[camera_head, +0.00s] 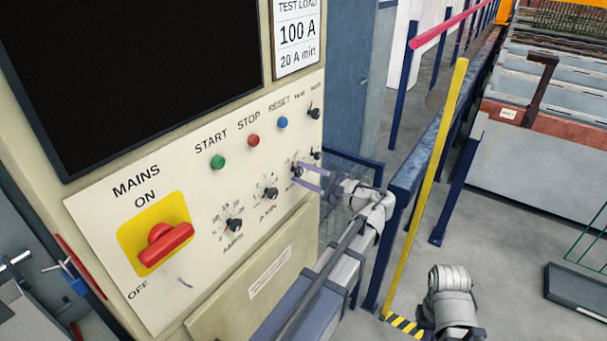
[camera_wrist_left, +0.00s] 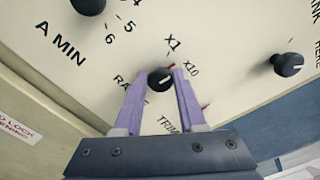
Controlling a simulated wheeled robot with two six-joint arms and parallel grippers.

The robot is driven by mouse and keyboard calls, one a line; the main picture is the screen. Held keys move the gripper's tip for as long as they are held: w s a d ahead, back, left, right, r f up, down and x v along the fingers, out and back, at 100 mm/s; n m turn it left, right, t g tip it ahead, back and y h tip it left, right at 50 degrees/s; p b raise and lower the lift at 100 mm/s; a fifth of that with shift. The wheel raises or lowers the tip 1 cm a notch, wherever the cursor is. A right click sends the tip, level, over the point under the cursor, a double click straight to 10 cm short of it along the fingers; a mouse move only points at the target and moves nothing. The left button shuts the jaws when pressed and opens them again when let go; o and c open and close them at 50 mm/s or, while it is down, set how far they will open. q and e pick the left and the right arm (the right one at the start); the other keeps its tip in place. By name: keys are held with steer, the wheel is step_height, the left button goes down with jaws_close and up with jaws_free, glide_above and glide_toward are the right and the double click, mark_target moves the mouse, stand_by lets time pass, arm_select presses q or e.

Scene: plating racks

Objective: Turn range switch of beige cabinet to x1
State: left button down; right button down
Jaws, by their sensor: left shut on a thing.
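The beige cabinet (camera_head: 205,277) fills the left of the head view. Its range switch (camera_head: 297,170) is a small black knob at the panel's right side, partly hidden by my gripper. In the left wrist view the switch (camera_wrist_left: 159,80) shows between the fingers, below the printed X1 and X10. My right gripper is not visible.
The A MIN knob (camera_head: 270,193) and AMPS knob (camera_head: 233,225) sit left of the switch. Green (camera_head: 218,162), red (camera_head: 253,140) and blue (camera_head: 282,122) buttons are above. The red MAINS handle (camera_head: 166,245) is lower left. A yellow post (camera_head: 427,185) stands right of my left arm.

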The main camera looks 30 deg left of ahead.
arm_select(q)
steer(key=n, duration=0.6)
steer(key=shift+f, duration=0.1)
steer(key=shift+n, duration=0.4)
stand_by(0.3)
steer(key=c, duration=0.5)
jaws_free()
steer(key=shift+s+d, duration=0.2)
steer(key=shift+d, duration=1.8)
steer(key=shift+s+d, duration=0.15)
steer(key=shift+d, duration=1.8)
